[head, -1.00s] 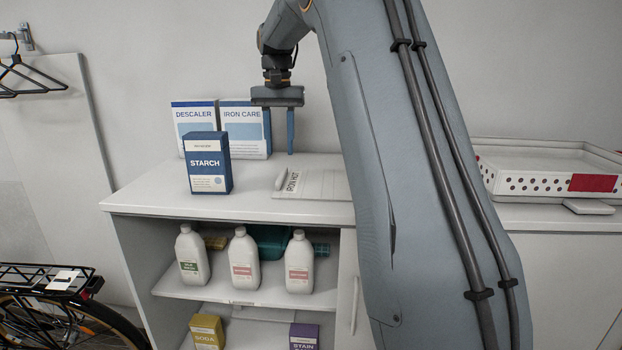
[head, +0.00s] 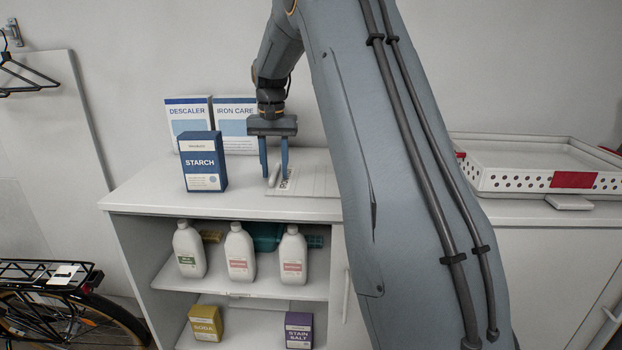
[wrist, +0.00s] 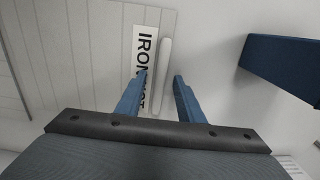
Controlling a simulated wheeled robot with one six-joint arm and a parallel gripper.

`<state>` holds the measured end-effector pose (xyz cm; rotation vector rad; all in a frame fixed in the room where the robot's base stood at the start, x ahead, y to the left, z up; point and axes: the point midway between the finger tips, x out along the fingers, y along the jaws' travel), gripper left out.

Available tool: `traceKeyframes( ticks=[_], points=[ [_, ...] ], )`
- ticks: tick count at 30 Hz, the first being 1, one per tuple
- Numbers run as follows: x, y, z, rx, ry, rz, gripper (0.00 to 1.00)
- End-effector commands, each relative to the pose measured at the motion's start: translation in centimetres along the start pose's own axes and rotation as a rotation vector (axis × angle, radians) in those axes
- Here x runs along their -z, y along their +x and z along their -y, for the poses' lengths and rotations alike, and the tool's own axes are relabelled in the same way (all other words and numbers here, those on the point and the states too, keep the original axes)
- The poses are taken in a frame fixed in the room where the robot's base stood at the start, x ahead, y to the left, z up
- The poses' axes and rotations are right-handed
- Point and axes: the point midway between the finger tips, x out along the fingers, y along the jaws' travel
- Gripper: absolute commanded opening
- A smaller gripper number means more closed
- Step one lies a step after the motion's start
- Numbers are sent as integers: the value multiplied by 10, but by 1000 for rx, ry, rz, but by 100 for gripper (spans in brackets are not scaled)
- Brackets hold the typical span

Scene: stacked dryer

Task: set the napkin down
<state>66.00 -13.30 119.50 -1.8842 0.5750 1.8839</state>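I see no napkin in either view. My gripper (head: 274,172) points down over the white cabinet top, its two blue fingers apart with nothing held between them. In the wrist view my gripper (wrist: 160,78) has its fingertips on either side of the line of a slim white bar (wrist: 164,65). The bar lies beside a label reading "IRON HOT" (wrist: 145,50), partly hidden by the left finger, at the edge of a ribbed white panel (head: 310,184). Whether the fingertips touch the bar I cannot tell.
A blue starch box (head: 203,162) stands left of my gripper, with descaler (head: 187,112) and iron care (head: 235,108) boxes behind. A white perforated tray (head: 530,180) is at the right. Bottles (head: 239,255) stand on the shelf below. The cabinet top's front left (head: 150,190) is clear.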

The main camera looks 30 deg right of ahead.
Motion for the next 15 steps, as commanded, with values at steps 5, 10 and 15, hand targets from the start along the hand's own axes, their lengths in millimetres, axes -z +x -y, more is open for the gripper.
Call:
traceKeyframes(
  ticks=[5, 10, 15],
  points=[
    [0, 0, 0, 0, 0, 0, 7],
    [0, 0, 0, 0, 0, 0, 0],
    [0, -1, 0, 0, 0, 0, 0]
  ],
)
